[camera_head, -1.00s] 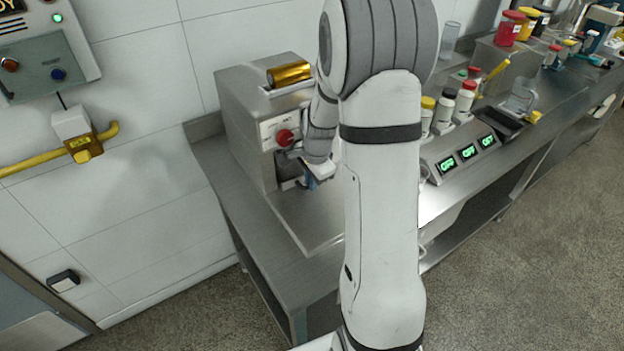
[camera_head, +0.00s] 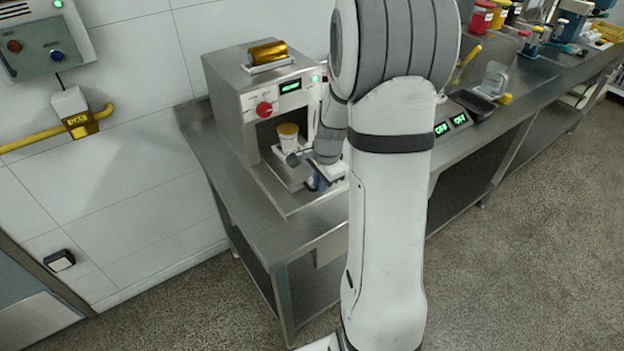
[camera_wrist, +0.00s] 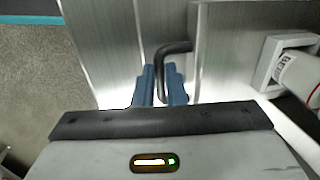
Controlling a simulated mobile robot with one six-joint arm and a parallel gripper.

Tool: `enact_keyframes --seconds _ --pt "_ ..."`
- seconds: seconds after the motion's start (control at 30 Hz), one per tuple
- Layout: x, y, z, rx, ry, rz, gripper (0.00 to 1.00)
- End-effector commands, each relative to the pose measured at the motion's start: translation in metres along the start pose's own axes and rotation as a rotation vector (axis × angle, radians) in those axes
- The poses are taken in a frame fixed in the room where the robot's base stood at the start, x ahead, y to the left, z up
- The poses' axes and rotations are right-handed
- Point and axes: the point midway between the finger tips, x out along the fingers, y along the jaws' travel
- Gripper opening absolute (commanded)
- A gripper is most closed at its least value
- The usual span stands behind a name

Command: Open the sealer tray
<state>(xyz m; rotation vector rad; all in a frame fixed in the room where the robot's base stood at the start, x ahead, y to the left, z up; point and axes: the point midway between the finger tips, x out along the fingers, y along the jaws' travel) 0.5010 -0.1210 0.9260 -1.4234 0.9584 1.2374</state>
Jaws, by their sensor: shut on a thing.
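The sealer (camera_head: 232,88) is a steel box with a red knob and a lit green display. Its tray (camera_head: 280,172) shows at the front opening, at least partly drawn out. A white cup with a yellow top (camera_head: 288,137) stands upright on it. In the wrist view the cup (camera_wrist: 303,78) sits in a square grey holder (camera_wrist: 268,62) to the right. My gripper (camera_head: 316,182) is at the tray's front. In the wrist view its blue fingers (camera_wrist: 160,86) are shut on the black tray handle (camera_wrist: 163,62). My arm hides part of the sealer's right side.
The steel bench (camera_head: 320,222) has bare room in front of the sealer. A gold foil roll (camera_head: 267,52) lies on top of the sealer. Green-lit scales (camera_head: 452,125), a clear jug (camera_head: 493,78) and several jars stand to the right. The wall is at the left.

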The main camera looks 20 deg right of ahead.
Motion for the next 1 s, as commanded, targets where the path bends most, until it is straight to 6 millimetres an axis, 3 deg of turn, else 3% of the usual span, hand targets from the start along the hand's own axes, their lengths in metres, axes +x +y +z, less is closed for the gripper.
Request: enact_keyframes --seconds 0.2,0.4,0.87,0.9,1.0 --pt "-0.006 0.034 -0.001 0.002 0.002 -0.003 0.00" --pt "-0.009 0.051 0.000 0.000 0.002 -0.003 0.00" --pt "-0.011 0.054 0.000 -0.001 0.003 -0.004 0.00" --pt "-0.011 0.054 0.000 -0.001 0.003 -0.004 0.13" --pt "-0.011 0.054 0.000 -0.001 0.002 -0.003 0.21"
